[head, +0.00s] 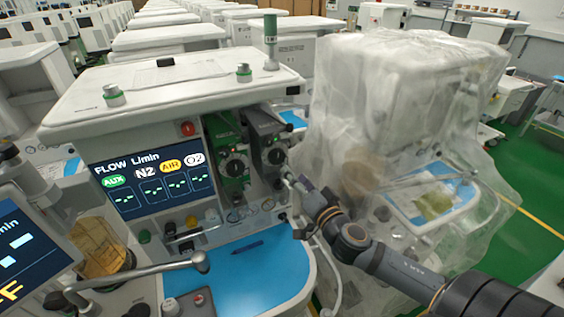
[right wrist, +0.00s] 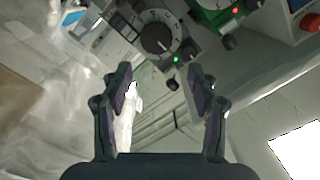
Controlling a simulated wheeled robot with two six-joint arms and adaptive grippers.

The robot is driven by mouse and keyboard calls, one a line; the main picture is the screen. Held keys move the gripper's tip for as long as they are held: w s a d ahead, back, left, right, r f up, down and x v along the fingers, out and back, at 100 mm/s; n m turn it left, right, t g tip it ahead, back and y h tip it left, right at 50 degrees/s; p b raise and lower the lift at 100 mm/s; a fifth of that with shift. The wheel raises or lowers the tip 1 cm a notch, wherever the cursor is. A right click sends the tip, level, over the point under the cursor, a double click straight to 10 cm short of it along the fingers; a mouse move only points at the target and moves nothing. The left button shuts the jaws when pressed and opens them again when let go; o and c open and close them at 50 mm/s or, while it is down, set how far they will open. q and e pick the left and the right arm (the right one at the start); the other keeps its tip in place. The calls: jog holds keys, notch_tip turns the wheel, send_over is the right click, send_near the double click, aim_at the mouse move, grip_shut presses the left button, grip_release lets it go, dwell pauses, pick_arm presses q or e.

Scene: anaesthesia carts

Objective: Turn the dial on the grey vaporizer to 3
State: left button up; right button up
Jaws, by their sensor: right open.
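The grey vaporizer (head: 262,128) stands at the right end of the anaesthesia cart's front, right beside the green vaporizer (head: 227,140). Its round dial (head: 275,156) faces out. In the right wrist view the dial (right wrist: 156,38) is a dark disc with a pale scale ring, and a green light shows by its edge. The scale numbers are too small to read. My right gripper (head: 290,178) is just below and right of the dial in the head view. In the right wrist view the gripper (right wrist: 161,76) is open and empty, its fingertips apart from the dial. My left gripper is not in view.
A flow screen (head: 150,180) is left of the vaporizers. A blue work surface (head: 250,275) with a dark pen lies below. A plastic-draped cart (head: 400,110) stands close on the right. A metal arm with a rounded end (head: 200,262) crosses the lower left.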

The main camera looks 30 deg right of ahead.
aim_at(279, 158)
jog(key=w+p, duration=0.1)
jog(key=w, duration=0.3)
jog(key=w+p, duration=0.1)
jog(key=w, duration=0.3)
jog(key=shift+w+d+f, duration=0.1)
jog(key=shift+w+f, duration=0.05)
jog(key=shift+f, duration=0.05)
jog(key=shift+w, duration=0.3)
jog(key=shift+w+f, duration=0.15)
jog(key=shift+w, duration=0.2)
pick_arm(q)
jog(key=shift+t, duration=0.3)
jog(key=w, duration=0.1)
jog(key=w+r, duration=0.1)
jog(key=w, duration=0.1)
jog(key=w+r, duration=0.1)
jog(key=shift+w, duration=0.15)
pick_arm(e)
jog(key=c, duration=0.9)
